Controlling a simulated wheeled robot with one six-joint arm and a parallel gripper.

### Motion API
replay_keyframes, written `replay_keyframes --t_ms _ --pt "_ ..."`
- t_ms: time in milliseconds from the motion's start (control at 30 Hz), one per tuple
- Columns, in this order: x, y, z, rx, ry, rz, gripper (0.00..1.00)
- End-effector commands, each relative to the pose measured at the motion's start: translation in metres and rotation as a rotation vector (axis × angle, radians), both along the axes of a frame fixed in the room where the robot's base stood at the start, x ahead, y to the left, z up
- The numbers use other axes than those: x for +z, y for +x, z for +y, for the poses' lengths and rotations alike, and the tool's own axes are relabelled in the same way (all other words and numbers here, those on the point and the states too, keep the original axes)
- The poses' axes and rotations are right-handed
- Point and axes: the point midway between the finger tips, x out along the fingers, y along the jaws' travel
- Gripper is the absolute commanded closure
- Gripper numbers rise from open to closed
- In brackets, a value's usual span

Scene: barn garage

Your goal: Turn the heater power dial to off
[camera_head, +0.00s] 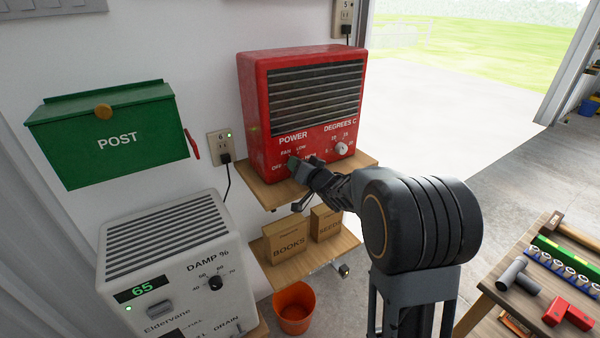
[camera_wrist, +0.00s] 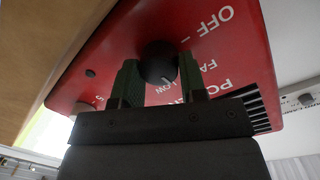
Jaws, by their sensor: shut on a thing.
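The red heater (camera_head: 254,110) stands on a wooden shelf against the wall, its front grille above the POWER and DEGREES C markings. My gripper (camera_head: 297,167) is at the POWER dial, low on the heater's front left. In the wrist view the round black power dial (camera_wrist: 157,60) sits between the two green-padded fingers of my gripper (camera_wrist: 160,80), which are shut on it. The OFF and LOW labels show beside it, with FAN partly covered. In the head view my gripper mostly hides the dial. I cannot tell which label its pointer faces.
A pale DEGREES C dial (camera_head: 341,148) is just right of my gripper. Below are a shelf with a BOOKS box (camera_head: 286,240) and SEEDS box (camera_head: 325,223), and an orange bucket (camera_head: 294,308). A dehumidifier (camera_head: 170,270) stands left; a tool table (camera_head: 490,295) stands right.

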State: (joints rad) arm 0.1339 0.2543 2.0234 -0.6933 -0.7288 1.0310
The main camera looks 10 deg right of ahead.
Motion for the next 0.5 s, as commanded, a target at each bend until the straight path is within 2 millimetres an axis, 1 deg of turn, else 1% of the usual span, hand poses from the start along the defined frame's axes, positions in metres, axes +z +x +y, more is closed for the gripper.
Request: replay_keyframes --t_ms 33,500 --pt "-0.0053 -0.0002 0.0001 -0.001 -0.04 -0.013 0.85" --pt "-0.0064 -0.0007 0.0018 -0.001 -0.466 -0.151 0.85"
